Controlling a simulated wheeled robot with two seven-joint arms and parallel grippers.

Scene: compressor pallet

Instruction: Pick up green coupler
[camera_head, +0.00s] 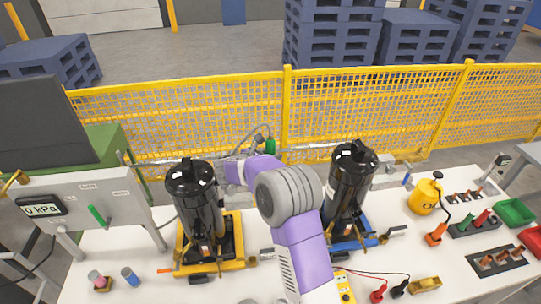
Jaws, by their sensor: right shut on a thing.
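The green coupler (270,146) shows as a small upright green piece near the table's far edge, between the two black compressors, with a thin hose beside it. My right gripper (262,143) is at the coupler and shut on it; its fingers are small and partly hidden behind my purple and grey wrist. Whether the coupler touches anything below it is hidden. My left gripper is not in view.
One black compressor (196,205) stands on a yellow base at left, another (349,185) on a blue base at right, close to my arm. A gauge panel (90,200) stands left. A yellow fence (200,112) runs behind.

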